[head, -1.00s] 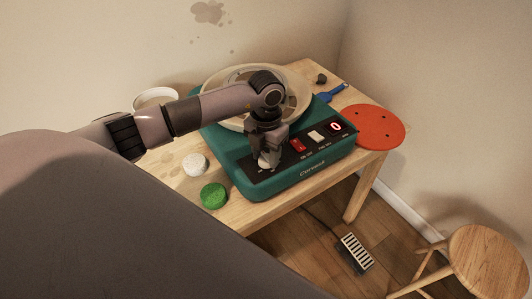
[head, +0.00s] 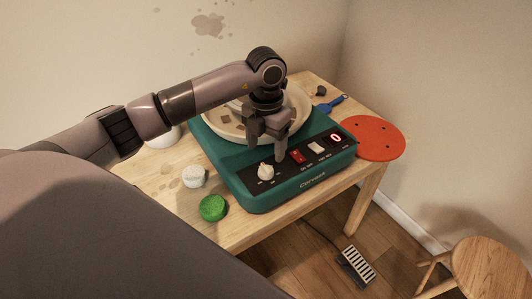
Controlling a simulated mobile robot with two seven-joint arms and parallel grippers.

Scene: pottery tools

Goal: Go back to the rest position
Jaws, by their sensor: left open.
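My left gripper (head: 268,151) is open and empty, pointing down above the green pottery wheel machine (head: 272,196). Its fingers are a little above and behind the front control panel. The white knob (head: 265,171) on the panel is in full view, apart from the fingers. My left arm and gripper hide part of the round cream basin (head: 299,105). My right gripper is not in view.
The machine stands on a wooden table (head: 250,234). A green sponge (head: 213,208), a white round piece (head: 194,176), a red-orange disc (head: 375,138) and a blue tool (head: 330,104) lie around it. A stool (head: 490,268) and foot pedal (head: 355,267) are on the floor at right.

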